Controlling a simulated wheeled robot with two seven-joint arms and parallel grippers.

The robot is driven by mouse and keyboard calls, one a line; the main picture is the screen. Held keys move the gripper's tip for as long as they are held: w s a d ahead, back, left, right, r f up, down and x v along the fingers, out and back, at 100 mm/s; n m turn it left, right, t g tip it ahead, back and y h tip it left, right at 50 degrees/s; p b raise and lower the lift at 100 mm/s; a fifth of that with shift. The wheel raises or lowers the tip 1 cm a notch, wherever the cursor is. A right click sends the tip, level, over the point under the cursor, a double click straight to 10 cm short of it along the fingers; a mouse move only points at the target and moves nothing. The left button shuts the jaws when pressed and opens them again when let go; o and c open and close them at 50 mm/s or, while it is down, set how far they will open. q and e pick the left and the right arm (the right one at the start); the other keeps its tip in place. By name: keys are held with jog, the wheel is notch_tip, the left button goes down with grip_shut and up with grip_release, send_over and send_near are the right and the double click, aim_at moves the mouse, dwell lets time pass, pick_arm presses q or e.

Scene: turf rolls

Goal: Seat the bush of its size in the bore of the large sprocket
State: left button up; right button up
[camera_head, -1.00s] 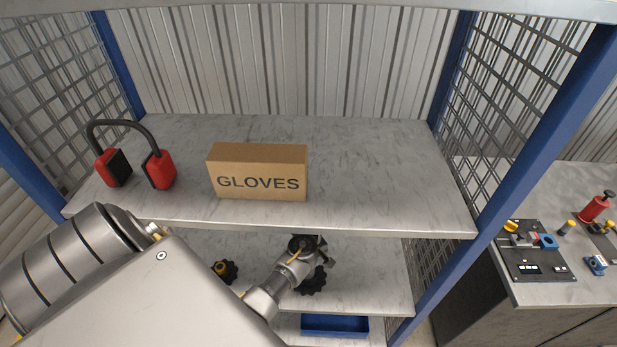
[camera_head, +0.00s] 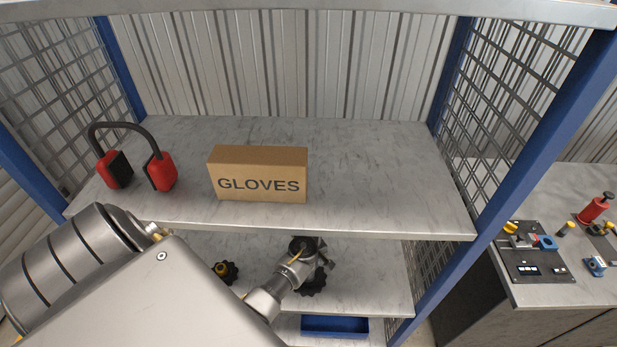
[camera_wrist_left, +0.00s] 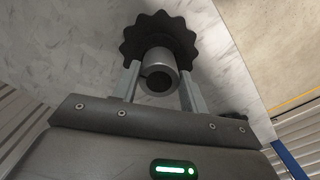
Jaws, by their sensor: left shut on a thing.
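The black toothed large sprocket (camera_head: 313,283) is on the lower shelf, partly hidden behind my left gripper (camera_head: 303,252). In the left wrist view the sprocket (camera_wrist_left: 160,30) lies just beyond the fingers. There my left gripper (camera_wrist_left: 160,88) is shut on a grey cylindrical bush (camera_wrist_left: 157,62), one finger on each side. The bush is in line with the middle of the sprocket and overlaps it in the picture. I cannot tell whether its far end is in the bore, which is hidden. My right gripper is in neither view.
A smaller black sprocket with a yellow centre (camera_head: 224,271) is left of the gripper on the lower shelf (camera_head: 380,285). The upper shelf (camera_head: 380,190) overhangs it, with a gloves box (camera_head: 258,174) and ear defenders (camera_head: 162,172). A blue tray (camera_head: 335,327) is below.

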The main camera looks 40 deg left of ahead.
pick_arm(q)
jog(key=shift+f+b, duration=1.15)
jog(key=shift+f, duration=0.85)
jog(key=o, duration=1.2)
notch_tip(320, 180, up, 11)
jog(key=shift+f, duration=0.1)
